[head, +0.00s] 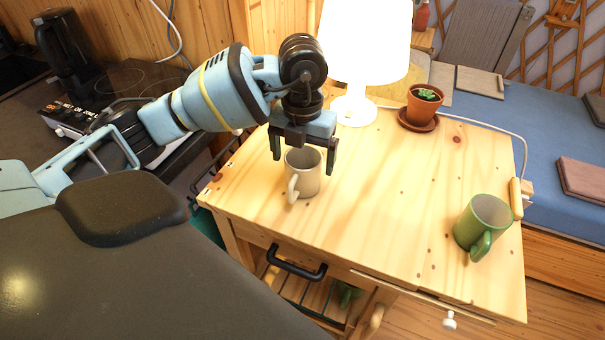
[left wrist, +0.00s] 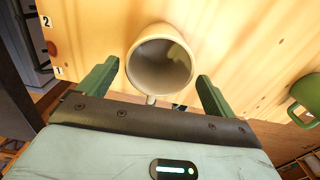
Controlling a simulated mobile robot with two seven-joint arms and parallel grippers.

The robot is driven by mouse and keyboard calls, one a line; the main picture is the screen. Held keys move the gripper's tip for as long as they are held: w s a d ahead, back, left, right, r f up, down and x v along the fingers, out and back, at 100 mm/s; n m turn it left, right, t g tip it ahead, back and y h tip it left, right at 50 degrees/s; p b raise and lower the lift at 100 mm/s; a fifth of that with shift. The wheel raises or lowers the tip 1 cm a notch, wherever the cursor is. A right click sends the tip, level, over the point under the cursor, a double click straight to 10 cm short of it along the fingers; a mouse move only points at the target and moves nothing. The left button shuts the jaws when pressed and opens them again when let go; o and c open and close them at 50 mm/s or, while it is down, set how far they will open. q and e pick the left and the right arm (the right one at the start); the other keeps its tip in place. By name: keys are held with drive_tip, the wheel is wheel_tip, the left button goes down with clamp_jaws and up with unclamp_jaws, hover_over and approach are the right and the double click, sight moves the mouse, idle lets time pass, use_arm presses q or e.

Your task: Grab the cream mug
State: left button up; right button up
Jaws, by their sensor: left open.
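The cream mug (head: 303,174) stands upright on the wooden table (head: 400,210), near its left side, with its handle toward the front. My left gripper (head: 303,160) is open above it, with one finger on each side of the mug in the head view. In the left wrist view the cream mug (left wrist: 160,62) lies ahead of and between the two spread fingers of my left gripper (left wrist: 152,88). I look into its empty inside there. No finger clearly touches it. My right gripper is not in view.
A green mug (head: 482,226) stands at the table's right front. A white lamp (head: 355,108) and a potted plant (head: 424,103) on a saucer stand at the back. The middle of the tabletop is clear. A black handle (head: 296,264) juts from the table's front.

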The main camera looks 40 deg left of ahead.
use_arm(q)
wheel_tip(320, 180, down, 5)
drive_tip(key=shift+w+a+r, duration=0.1)
drive_tip(key=shift+a, duration=0.05)
drive_tip(key=shift+c, duration=0.3)
drive_tip(key=c, duration=1.2)
